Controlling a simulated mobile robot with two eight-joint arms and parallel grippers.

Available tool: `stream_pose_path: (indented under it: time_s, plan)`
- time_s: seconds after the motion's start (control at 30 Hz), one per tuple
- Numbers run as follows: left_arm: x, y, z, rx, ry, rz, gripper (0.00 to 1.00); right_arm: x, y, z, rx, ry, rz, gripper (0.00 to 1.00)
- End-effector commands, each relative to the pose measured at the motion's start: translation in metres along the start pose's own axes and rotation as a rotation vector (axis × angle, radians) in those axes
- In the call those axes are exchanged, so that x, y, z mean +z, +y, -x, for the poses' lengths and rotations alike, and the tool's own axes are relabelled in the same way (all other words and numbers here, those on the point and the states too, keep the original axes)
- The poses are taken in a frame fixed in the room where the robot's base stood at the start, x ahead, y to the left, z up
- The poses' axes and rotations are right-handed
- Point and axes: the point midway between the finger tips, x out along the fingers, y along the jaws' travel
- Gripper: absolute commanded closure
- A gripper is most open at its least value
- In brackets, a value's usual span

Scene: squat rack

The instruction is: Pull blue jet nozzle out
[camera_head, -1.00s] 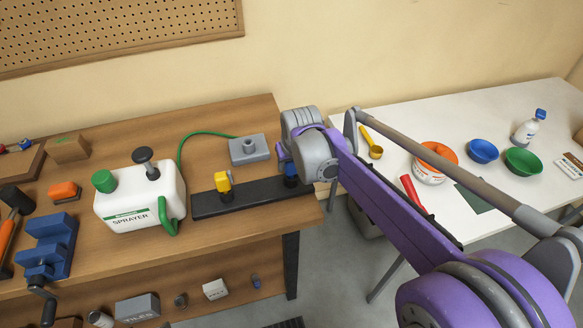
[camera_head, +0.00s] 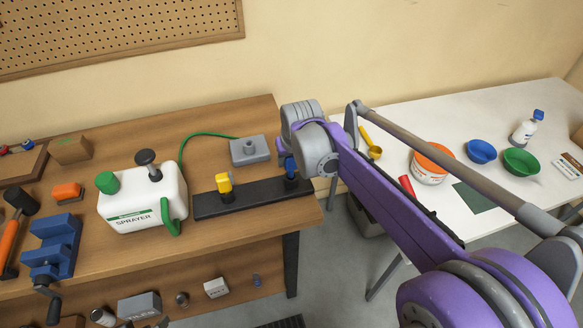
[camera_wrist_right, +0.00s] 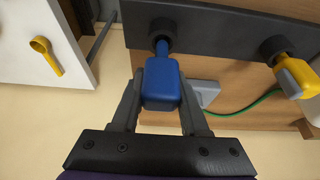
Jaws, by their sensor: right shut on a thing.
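The blue jet nozzle (camera_head: 291,170) stands at the right end of the black rail (camera_head: 250,198), partly hidden by my right gripper (camera_head: 289,158). In the right wrist view, the gripper's two fingers (camera_wrist_right: 161,92) are closed on both sides of the blue nozzle's body (camera_wrist_right: 162,80). Its narrow blue stem shows between the body and the black round socket (camera_wrist_right: 163,30). The stem's end meets the socket mouth; I cannot tell how deep it sits. A yellow nozzle (camera_head: 224,182) stands in the rail to the left; it also shows in the wrist view (camera_wrist_right: 293,75). My left gripper is not in view.
A white sprayer (camera_head: 143,202) with a green hose stands left of the rail on the wooden bench (camera_head: 225,115). A grey block (camera_head: 249,151) lies behind the rail. The white table (camera_head: 500,215) at right holds bowls, a tub and a bottle.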

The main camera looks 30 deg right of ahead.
Motion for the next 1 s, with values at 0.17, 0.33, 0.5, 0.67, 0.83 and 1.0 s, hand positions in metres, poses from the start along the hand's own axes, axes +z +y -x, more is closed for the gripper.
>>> stream_pose_path:
  time_s: [0.17,0.33,0.5,0.67,0.83,1.0]
  plan:
    - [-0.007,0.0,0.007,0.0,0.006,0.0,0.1,-0.005,0.0,0.01,0.0,0.001,0.0,1.0]
    - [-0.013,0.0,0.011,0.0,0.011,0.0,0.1,-0.008,0.0,0.018,0.0,0.001,0.0,1.0]
    - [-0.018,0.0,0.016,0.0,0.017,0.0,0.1,-0.011,0.0,0.026,0.0,0.002,0.0,1.0]
    - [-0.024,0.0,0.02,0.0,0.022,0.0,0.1,-0.015,0.0,0.034,0.0,0.002,0.0,1.0]
    - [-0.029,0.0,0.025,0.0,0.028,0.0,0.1,-0.018,0.0,0.041,0.0,0.002,0.0,1.0]
    - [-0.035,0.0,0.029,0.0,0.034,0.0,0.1,-0.021,0.0,0.049,0.0,0.002,0.0,1.0]
